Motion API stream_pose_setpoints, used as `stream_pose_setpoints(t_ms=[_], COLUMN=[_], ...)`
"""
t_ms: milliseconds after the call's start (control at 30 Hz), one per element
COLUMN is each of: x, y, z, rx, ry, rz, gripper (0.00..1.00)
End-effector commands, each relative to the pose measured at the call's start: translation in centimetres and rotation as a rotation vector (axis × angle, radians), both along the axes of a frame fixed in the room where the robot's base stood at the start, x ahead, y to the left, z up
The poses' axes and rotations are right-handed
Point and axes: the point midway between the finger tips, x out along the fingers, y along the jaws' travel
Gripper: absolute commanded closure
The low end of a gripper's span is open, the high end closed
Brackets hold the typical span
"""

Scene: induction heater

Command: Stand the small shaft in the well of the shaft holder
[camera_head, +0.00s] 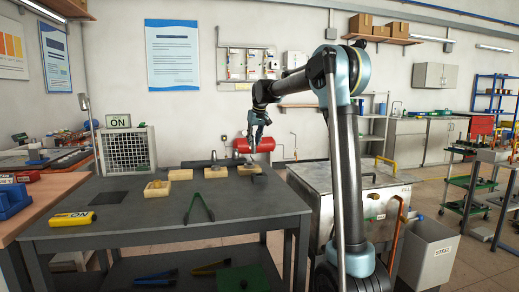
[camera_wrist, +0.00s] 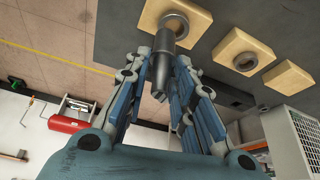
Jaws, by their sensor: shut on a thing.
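My gripper (camera_wrist: 166,62) is shut on the small shaft (camera_wrist: 161,70), a grey metal cylinder between its fingers in the wrist view. Beyond the fingertips, the shaft lines up with a wider grey collar (camera_wrist: 177,21) on a pale wooden block, the shaft holder (camera_wrist: 148,17). The fingers hide part of the shaft, and I cannot tell whether its end is inside the well or just above it. In the head view, my gripper (camera_head: 258,146) hangs pointing down over the rightmost wooden block (camera_head: 243,172), near the table's back right edge.
Other wooden blocks stand leftward on the dark table (camera_head: 140,222), one with a grey ring (camera_wrist: 246,61). A caged unit (camera_head: 127,150) stands at the back left. A red tank (camera_head: 254,145) is behind.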

Motion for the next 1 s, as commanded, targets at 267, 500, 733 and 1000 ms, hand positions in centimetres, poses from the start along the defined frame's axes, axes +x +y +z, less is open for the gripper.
stream_pose_setpoints(t_ms=[267, 500, 733, 1000], x=[-6.3, -10.3, -11.1, -11.1], y=[-1.8, -2.9, -3.2, -3.1], z=[-0.3, -1.0, -1.6, -3.5], rx=[-0.001, -0.002, -0.002, -0.002], ry=[-0.001, -0.001, -0.001, -0.001], rz=[0.001, 0.000, 0.000, 0.000], gripper=[1.00, 1.00, 1.00, 1.00])
